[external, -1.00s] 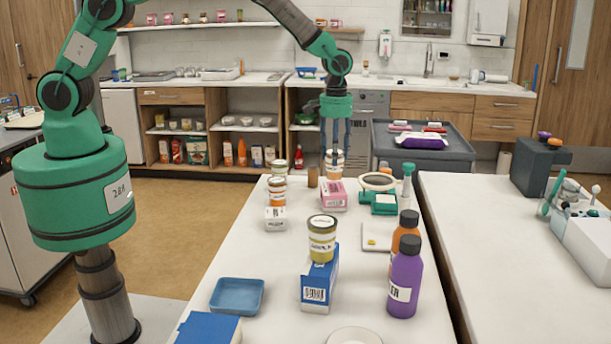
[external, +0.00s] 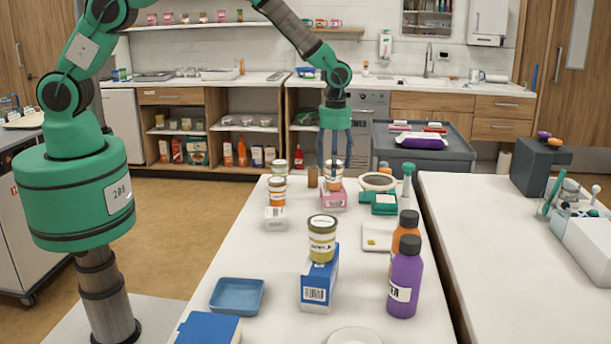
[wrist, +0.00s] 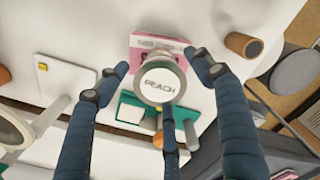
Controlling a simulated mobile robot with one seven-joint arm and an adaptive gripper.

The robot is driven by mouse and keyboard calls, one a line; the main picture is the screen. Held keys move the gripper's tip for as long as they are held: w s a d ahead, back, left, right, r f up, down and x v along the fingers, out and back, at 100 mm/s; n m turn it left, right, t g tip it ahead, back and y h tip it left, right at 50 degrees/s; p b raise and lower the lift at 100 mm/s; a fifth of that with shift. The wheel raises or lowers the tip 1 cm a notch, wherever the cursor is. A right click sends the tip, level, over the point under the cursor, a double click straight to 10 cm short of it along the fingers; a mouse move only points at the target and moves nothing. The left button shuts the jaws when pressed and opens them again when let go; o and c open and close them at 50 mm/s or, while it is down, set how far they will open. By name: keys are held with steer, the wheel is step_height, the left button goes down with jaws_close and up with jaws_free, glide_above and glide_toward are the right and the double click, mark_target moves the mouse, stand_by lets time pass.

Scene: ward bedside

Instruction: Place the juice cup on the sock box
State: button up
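The juice cup (external: 334,176) has an orange label, and its round white lid (wrist: 160,84) reads "PEACH" in the wrist view. My gripper (external: 334,166) points down with its fingers closed around the cup, which is upright. In the wrist view the blue fingers of my gripper (wrist: 160,88) surround the lid. The pink-and-white box (external: 333,201), apparently the sock box, is directly under the cup; it also shows in the wrist view (wrist: 150,42), partly covered by the cup. Its lettering is too small to read. I cannot tell whether the cup touches the box top.
Orange-labelled jars (external: 277,192) stand left of the pink box, and a brown cylinder (external: 312,177) stands behind it. A green item (external: 384,203) lies close on the right. Nearer are a jar (external: 322,240) on a blue box (external: 318,288) and a purple bottle (external: 404,280).

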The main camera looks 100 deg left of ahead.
step_height(320, 180, up, 12)
steer(key=shift+r+p, duration=0.15)
steer(key=shift+p, duration=0.15)
stand_by(0.6)
stand_by(0.7)
